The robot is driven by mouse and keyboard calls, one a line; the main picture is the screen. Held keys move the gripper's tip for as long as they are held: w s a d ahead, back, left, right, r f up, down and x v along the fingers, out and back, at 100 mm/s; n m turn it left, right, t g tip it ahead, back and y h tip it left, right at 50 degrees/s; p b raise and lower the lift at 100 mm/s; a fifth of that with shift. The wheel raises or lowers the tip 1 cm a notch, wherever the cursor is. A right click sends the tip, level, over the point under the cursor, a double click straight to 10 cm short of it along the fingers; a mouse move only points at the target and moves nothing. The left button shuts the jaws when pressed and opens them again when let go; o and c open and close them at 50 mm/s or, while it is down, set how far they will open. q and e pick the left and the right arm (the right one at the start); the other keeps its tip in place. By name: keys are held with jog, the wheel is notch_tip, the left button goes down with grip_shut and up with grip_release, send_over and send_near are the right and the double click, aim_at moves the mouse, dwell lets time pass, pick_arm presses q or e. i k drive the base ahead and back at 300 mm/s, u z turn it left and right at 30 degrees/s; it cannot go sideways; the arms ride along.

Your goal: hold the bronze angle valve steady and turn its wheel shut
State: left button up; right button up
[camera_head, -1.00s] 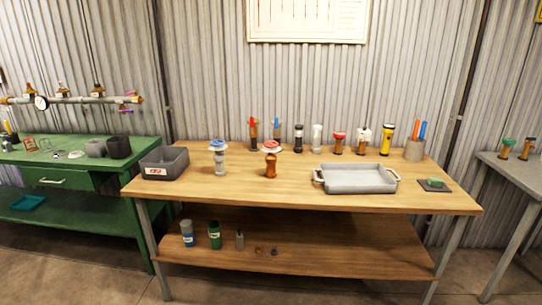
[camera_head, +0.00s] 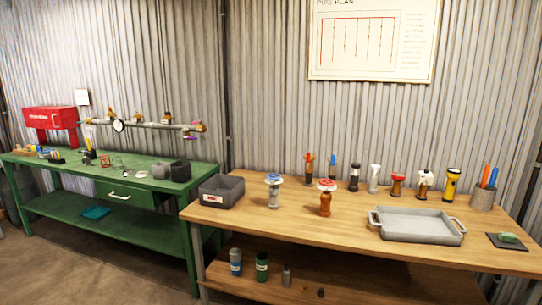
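A bronze-coloured valve (camera_head: 325,204) with a red and white wheel stands upright near the middle of the wooden workbench (camera_head: 350,248). To its left stands a silver valve (camera_head: 273,197) with a blue and white wheel. A smaller bronze-coloured piece with a red top (camera_head: 397,185) stands in the back row. I cannot tell from here which of the two bronze pieces is an angle valve, or how far any wheel is turned. Neither of my grippers is in view.
A grey bin (camera_head: 221,194) sits at the bench's left end, a grey tray (camera_head: 420,226) at the right. A yellow flashlight (camera_head: 451,184) and a pen cup (camera_head: 482,199) stand behind. A green bench (camera_head: 70,171) with a pipe (camera_head: 150,125) stands left. Front bench space is clear.

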aim_at(326, 183)
jog(key=u, duration=0.4)
jog(key=i, duration=2.1)
jog(key=z, duration=0.15)
